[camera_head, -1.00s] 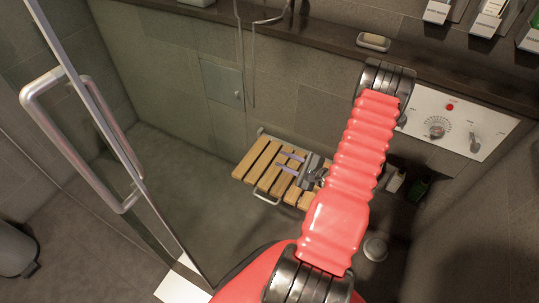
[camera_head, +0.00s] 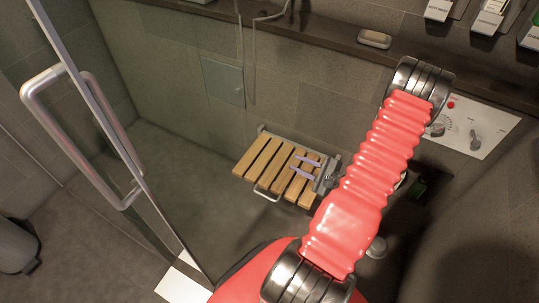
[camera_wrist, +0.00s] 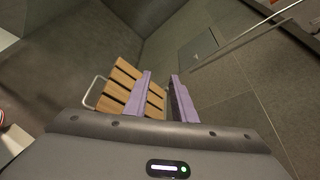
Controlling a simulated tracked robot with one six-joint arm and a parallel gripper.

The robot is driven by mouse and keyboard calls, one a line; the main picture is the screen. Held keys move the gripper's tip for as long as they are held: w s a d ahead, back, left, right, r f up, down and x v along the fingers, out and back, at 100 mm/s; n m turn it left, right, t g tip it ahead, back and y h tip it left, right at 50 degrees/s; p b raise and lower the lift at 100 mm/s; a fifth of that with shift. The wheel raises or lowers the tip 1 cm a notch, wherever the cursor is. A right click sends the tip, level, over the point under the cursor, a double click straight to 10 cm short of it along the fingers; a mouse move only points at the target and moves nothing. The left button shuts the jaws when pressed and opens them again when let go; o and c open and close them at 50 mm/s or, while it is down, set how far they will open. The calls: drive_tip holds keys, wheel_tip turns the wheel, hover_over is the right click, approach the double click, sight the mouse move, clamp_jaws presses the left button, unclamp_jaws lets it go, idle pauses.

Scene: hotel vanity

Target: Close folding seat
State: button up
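The folding seat (camera_head: 258,158), with wooden slats and a metal frame, is folded down flat against the tiled wall in the head view. A metal rail loops out from its front edge. The seat also shows in the wrist view (camera_wrist: 122,80), left of and behind the fingers. My gripper (camera_head: 295,163) has two purple fingers and is over the right part of the seat. In the wrist view my gripper (camera_wrist: 161,76) is open, with an empty gap between the fingers. I cannot tell whether a finger touches the slats.
A glass door with a metal handle (camera_head: 72,152) stands at the left. A dark ledge (camera_head: 320,40) with a soap dish (camera_head: 374,39) runs above the seat. A control panel (camera_head: 478,133) is at the right, partly behind my arm. The floor left of the seat is clear.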

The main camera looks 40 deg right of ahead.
drive_tip(key=shift+w+a+r, duration=0.1)
drive_tip(key=shift+w+r, duration=0.05)
drive_tip(key=shift+c, duration=0.6)
drive_tip(key=w+a+r+n+g+y, duration=0.35)
drive_tip(key=a+r+n, duration=0.35)
drive_tip(key=a+r, duration=0.3)
drive_tip(key=w+a+r+n+g+y, duration=0.2)
drive_tip(key=a+r+n+g+y, duration=0.4)
drive_tip(key=a, duration=0.6)
drive_tip(key=s+a+r+n+h, duration=0.5)
drive_tip(key=r+n, duration=0.1)
drive_tip(key=r, duration=0.3)
drive_tip(key=s+a+r+n+h, duration=0.4)
drive_tip(key=a+r+n+h, duration=0.2)
drive_tip(key=r, duration=0.4)
drive_tip(key=shift+s+a+n+t, duration=0.15)
drive_tip(key=shift+s+n+t, duration=0.2)
drive_tip(key=shift+n, duration=0.25)
drive_tip(key=shift+r, duration=0.1)
